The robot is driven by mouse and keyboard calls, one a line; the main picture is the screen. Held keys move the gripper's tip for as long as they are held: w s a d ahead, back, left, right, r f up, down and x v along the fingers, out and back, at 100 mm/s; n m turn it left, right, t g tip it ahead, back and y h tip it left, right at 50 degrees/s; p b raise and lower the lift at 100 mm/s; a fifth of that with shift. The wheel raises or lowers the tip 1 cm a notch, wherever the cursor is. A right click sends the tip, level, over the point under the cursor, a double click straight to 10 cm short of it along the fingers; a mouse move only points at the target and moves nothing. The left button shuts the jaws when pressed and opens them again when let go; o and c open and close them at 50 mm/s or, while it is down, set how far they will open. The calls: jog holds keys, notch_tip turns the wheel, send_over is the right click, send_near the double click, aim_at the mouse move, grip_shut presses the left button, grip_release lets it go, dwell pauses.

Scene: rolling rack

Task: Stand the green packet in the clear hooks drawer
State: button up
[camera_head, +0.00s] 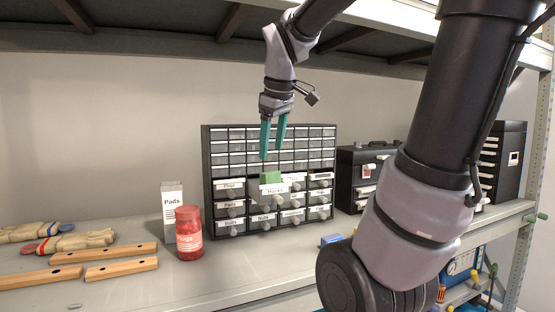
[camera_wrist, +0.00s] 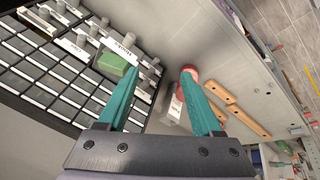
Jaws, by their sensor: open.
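The green packet (camera_head: 272,177) shows above the front of the pulled-out hooks drawer (camera_head: 274,190), and its lower part is hidden by that front. In the wrist view the green packet (camera_wrist: 112,64) sits within the drawer behind its label (camera_wrist: 122,45). I cannot tell whether it touches the drawer floor or leans. My gripper (camera_head: 271,154) points down just above the packet, with its teal fingers apart and nothing between them. In the wrist view my gripper (camera_wrist: 160,72) has the packet beside its left finger, outside the gap.
The drawer cabinet (camera_head: 207,165) stands on the shelf with several other labelled drawers. A red jar (camera_head: 189,235) and a white Pads box (camera_head: 172,202) stand left of it. Wooden bars (camera_head: 105,255) and gloves (camera_head: 75,241) lie farther left. A black toolbox (camera_head: 350,170) is at the right.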

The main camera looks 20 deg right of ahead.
jog(key=s+a+f+m+t+y, duration=0.1)
jog(key=s+f+m+t+y, duration=0.1)
jog(key=s+m, duration=0.6)
jog(key=m, duration=0.2)
jog(key=shift+a+f+m+t, duration=0.3)
jog(key=shift+a+m+t, duration=0.05)
jog(key=shift+m+t, duration=0.05)
jog(key=shift+o, duration=0.3)
dwell(0.7)
